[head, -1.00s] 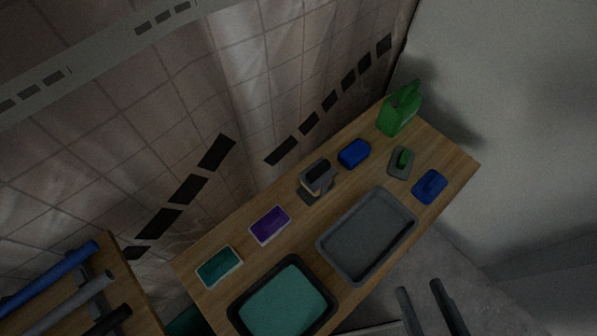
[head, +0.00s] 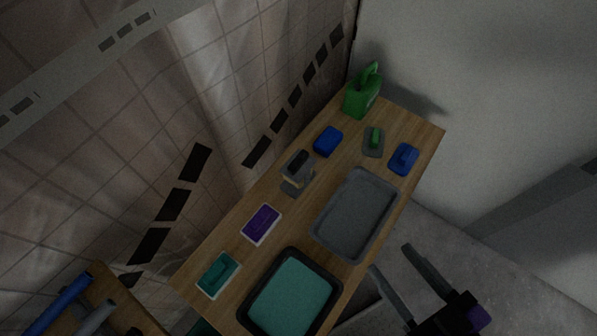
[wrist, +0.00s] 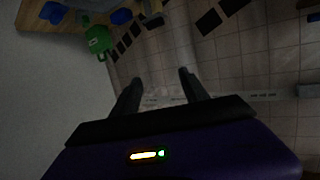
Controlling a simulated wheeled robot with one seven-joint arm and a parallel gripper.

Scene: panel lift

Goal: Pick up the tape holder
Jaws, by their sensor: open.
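The tape holder (head: 297,174) appears to be the grey, dark-topped item with a beige part, standing near the wall-side edge of the wooden table in the head view. It is partly visible at the top of the wrist view (wrist: 150,18). My gripper (head: 390,268) is at the lower right of the head view, off the near side of the table and well apart from the tape holder. Its two dark fingers are spread with nothing between them, which also shows in the wrist view (wrist: 160,85).
The wooden table (head: 412,122) holds a green canister (head: 361,98), a blue box (head: 328,141), a grey tray (head: 355,215), a teal-filled black tray (head: 290,296), purple (head: 261,224) and teal (head: 217,274) boxes, a blue tool (head: 404,158) and a green-handled tool (head: 374,141). A tiled wall runs behind.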

